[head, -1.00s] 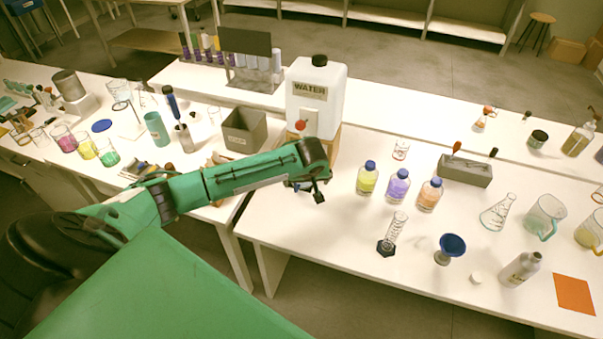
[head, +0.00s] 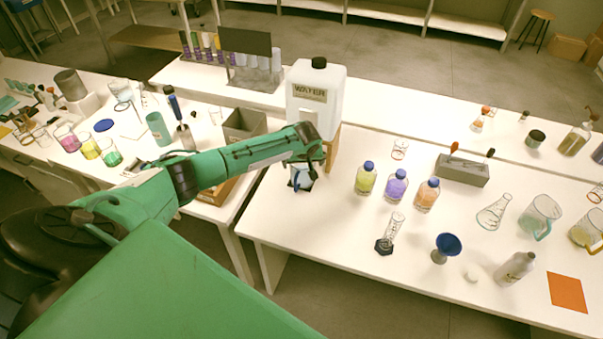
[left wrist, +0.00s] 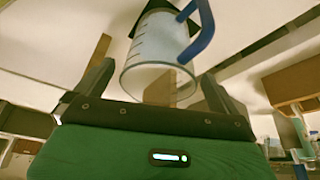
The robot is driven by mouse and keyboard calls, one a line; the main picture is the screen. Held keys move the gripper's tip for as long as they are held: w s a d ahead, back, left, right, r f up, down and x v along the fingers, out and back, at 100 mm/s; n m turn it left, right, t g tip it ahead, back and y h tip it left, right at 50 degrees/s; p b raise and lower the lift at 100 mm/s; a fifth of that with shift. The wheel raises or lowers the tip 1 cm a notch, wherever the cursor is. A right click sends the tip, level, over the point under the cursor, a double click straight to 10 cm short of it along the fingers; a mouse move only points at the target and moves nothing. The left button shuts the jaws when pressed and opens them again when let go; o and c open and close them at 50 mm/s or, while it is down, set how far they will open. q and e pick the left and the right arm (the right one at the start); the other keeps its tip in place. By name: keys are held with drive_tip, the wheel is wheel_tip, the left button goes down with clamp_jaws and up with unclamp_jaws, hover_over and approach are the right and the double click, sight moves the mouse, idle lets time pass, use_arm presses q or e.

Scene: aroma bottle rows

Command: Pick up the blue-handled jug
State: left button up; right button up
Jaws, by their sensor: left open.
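The blue-handled jug (head: 303,179) stands on the white bench in front of the water container, partly hidden by my left gripper. In the left wrist view the jug (left wrist: 155,50) is clear with measuring marks, and its blue handle (left wrist: 204,32) is on the right side. My left gripper (head: 311,150) is at the jug's upper end in the head view. In the left wrist view the left gripper's dark fingers (left wrist: 157,75) are spread apart, with the jug showing beyond and between them. I cannot tell whether they touch it. My right gripper is not in view.
The white water container (head: 316,92) stands just behind the jug. Capped bottles of yellow (head: 366,179), purple (head: 396,186) and orange (head: 427,196) liquid stand to the right. A grey bin (head: 243,124) is to the left. The bench front below the jug is clear.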

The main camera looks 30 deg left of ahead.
use_arm(q)
drive_tip(key=shift+a+f, duration=0.1)
drive_tip(key=shift+f, duration=0.15)
drive_tip(key=shift+c, duration=0.2)
drive_tip(key=c, duration=1.4)
drive_tip(key=shift+w, duration=0.1)
drive_tip(key=shift+c, duration=0.6)
drive_tip(key=shift+r, duration=0.15)
